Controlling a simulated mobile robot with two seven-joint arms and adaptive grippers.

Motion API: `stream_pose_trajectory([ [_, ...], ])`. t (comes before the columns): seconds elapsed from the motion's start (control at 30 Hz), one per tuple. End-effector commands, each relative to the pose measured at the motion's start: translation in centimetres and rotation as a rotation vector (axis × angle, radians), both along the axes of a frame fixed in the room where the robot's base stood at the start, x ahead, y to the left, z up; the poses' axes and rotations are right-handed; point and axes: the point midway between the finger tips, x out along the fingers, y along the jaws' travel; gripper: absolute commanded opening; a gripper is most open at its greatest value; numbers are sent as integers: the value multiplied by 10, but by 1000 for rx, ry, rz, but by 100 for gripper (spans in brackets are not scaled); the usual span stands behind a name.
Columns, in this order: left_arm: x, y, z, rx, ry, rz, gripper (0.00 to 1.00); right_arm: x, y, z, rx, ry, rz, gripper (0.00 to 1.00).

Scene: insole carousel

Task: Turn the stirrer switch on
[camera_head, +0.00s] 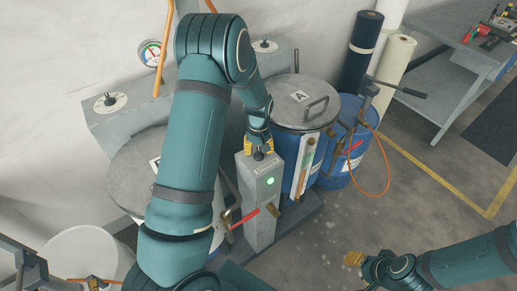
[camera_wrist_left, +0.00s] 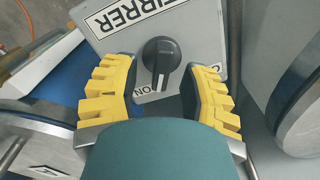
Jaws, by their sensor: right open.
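The stirrer switch is a black rotary knob (camera_wrist_left: 161,57) on a light panel (camera_wrist_left: 195,35) with a partly visible STIRRER label. Its grip points down in the left wrist view, beside a small label partly hidden by the gripper that seems to read ON. My left gripper (camera_wrist_left: 160,92) is open, its yellow fingers on either side of the knob with gaps. In the head view my left gripper (camera_head: 260,147) is over the top of the grey switch post (camera_head: 262,215). A green light (camera_head: 270,180) shows on the post's front. My right gripper (camera_head: 354,259) is open and empty above the floor.
A lidded drum marked A (camera_head: 302,112) stands right behind the post, another drum (camera_head: 130,178) to its left. A red-handled valve (camera_head: 243,219) is close to the post. An orange hose (camera_head: 386,170) hangs at right.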

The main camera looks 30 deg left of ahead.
Motion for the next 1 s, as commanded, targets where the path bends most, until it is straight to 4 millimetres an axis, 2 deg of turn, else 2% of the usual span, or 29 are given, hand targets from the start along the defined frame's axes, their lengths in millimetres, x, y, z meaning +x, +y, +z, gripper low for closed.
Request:
stream_pose_trajectory([
  [0.17, 1, 0, 5, 1, -3, 0, 44, 0, 0, 0, 0, 0, 0, 47],
  [0.27, 1, 0, 17, 1, -4, 0, 44, 0, 0, 0, 0, 0, 0, 47],
  [0.7, 1, 0, 100, 0, -4, 0, 44, 0, 0, 0, 0, 0, 0, 47],
  [0.83, 1, 0, 113, 0, -2, -1, 44, 0, 0, 0, 0, 0, 0, 47],
  [1.0, 0, 0, 120, 1, -1, 0, 44, 0, 0, 0, 0, 0, 0, 47],
])
